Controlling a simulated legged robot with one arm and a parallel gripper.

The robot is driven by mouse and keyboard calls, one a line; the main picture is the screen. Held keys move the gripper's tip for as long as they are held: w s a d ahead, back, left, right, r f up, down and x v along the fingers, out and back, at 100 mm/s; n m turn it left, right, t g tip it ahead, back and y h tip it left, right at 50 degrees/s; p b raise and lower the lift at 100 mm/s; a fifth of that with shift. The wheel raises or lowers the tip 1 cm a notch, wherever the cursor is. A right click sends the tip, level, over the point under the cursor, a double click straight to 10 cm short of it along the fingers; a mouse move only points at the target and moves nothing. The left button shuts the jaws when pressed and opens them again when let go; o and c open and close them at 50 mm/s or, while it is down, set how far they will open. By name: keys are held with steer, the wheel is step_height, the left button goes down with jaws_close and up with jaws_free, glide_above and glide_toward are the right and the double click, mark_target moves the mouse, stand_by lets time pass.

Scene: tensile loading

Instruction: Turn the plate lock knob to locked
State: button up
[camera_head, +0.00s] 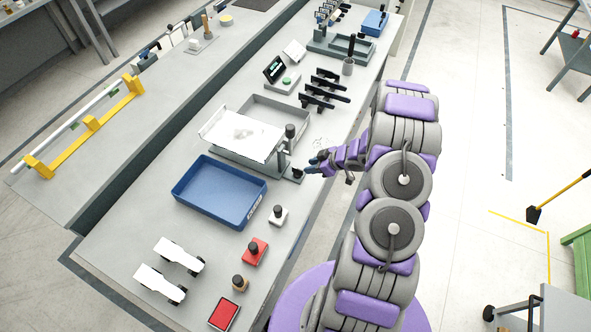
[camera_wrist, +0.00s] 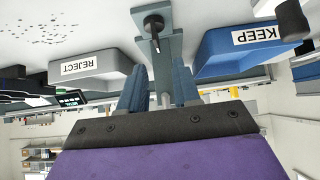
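A black round knob (camera_head: 297,173) sits at the near right end of the grey fixture, at the bench's right edge. In the wrist view the knob (camera_wrist: 153,22) shows with a thin stem, on a grey-green block (camera_wrist: 165,48). I cannot read whether it is locked. The fixture carries a white plate (camera_head: 240,135) and an upright black-topped handle (camera_head: 290,131). My gripper (camera_head: 313,166) is just right of the knob, pointing at it. In the wrist view its two blue-grey fingers (camera_wrist: 158,88) are apart, with nothing visibly held; the knob lies beyond their tips.
A blue KEEP bin (camera_head: 179,190) stands left of the knob; a grey REJECT tray (camera_head: 296,110) is behind the fixture. A white stamp (camera_head: 278,215), red stamp (camera_head: 255,252) and ink pad (camera_head: 224,314) stand in front. Floor right of my arm is largely clear.

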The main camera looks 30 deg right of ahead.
mark_target(297, 170)
steer(key=w+f, duration=0.3)
steer(key=f, duration=0.1)
steer(key=shift+a, duration=0.35)
steer(key=shift+w+a+f, duration=0.45)
steer(key=shift+a+f, duration=0.05)
steer(key=shift+a, duration=0.15)
steer(key=shift+w+a+f, duration=0.4)
steer(key=shift+a+f, duration=0.1)
steer(key=shift+a, duration=0.1)
steer(key=shift+w+a+f, duration=0.3)
steer(key=shift+a+f, duration=0.05)
steer(key=shift+a, duration=0.15)
steer(key=shift+d, duration=0.7)
steer(key=shift+c, duration=0.8)
steer(key=shift+a, duration=0.45)
jaws_close()
